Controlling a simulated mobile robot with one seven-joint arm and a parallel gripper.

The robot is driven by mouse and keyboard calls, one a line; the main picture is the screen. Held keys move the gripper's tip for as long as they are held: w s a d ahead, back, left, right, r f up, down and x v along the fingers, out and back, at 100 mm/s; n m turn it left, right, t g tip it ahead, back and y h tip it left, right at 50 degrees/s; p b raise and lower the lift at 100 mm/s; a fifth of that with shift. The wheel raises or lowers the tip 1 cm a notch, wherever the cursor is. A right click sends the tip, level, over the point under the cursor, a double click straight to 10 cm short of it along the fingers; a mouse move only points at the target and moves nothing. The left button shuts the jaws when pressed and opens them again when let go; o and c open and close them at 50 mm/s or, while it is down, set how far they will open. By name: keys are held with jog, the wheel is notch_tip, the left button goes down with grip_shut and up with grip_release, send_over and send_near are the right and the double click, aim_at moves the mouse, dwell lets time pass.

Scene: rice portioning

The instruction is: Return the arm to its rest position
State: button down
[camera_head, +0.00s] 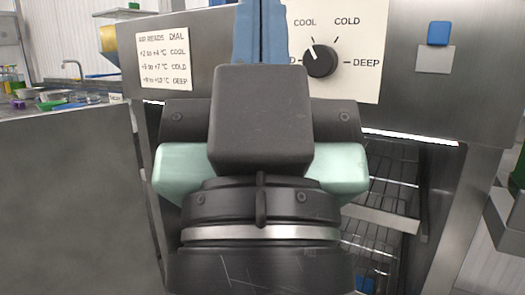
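My gripper (262,30) is in the middle of the head view, seen from behind, close to the camera and in front of a steel cabinet. Its body is black with pale green sides. Two blue fingers rise from behind the black block, side by side with only a thin seam between them. They look shut. The fingertips run to the top edge of the picture, and nothing is seen held between them. The rest of my arm is mostly hidden behind the wrist.
The steel cabinet (440,95) has a black dial (320,61) pointing near COOL, a printed card (164,59) and a blue square (438,33). Its lower bay with wire racks (385,180) is open. A steel counter (70,200) stands at left, with a sink area and small items behind it.

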notch_tip(320, 180, up, 36)
jog(key=p, duration=3.4)
